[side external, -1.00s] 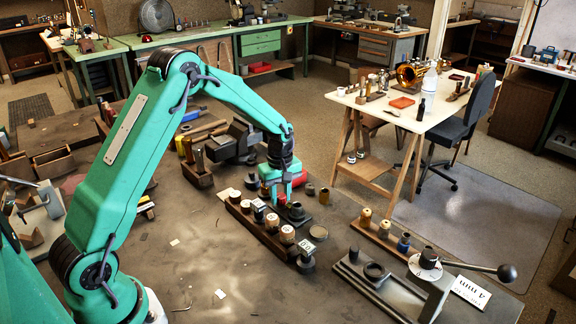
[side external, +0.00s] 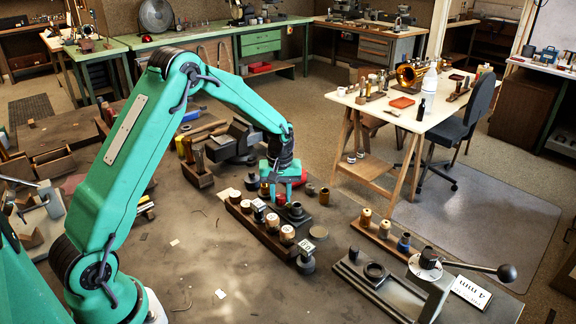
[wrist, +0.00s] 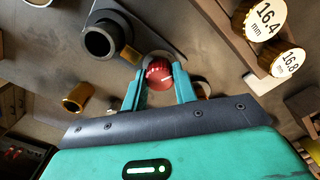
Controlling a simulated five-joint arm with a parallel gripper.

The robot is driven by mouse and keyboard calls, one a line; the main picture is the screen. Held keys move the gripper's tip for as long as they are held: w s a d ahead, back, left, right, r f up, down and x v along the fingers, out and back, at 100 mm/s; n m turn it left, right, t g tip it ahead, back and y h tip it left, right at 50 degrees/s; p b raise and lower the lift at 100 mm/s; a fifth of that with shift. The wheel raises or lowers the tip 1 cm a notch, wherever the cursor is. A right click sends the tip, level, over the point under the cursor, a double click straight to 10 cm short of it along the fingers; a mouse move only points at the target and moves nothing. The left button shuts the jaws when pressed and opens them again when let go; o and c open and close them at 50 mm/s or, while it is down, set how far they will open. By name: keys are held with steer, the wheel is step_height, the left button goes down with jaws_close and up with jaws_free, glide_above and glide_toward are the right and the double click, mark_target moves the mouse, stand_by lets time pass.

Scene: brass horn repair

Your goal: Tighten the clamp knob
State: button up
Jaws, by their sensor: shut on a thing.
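The clamp knob (wrist: 159,73) is red and round with pale marks, in the upper middle of the wrist view. My gripper (wrist: 160,88) has its two green fingers on either side of it and is shut on it. A dark hollow cylinder (wrist: 103,40) on a dark plate stands next to the knob. In the side view my gripper (side external: 281,193) points down behind the wooden rack, beside the dark cylinder (side external: 296,211). I cannot make out the knob clearly between the fingers there.
A wooden rack (side external: 252,225) of capped plugs stands close in front of my gripper; labelled caps (wrist: 258,18) show in the wrist view. A brass cup (wrist: 78,97) stands nearby. A lever fixture (side external: 430,268) is at front right. The bench's front left is mostly clear.

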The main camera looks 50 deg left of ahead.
mark_target(281, 195)
steer(key=shift+m, duration=1.3)
steer(key=shift+w, duration=0.1)
steer(key=o, duration=1)
steer(key=shift+r, duration=0.15)
steer(key=shift+r, duration=3.8)
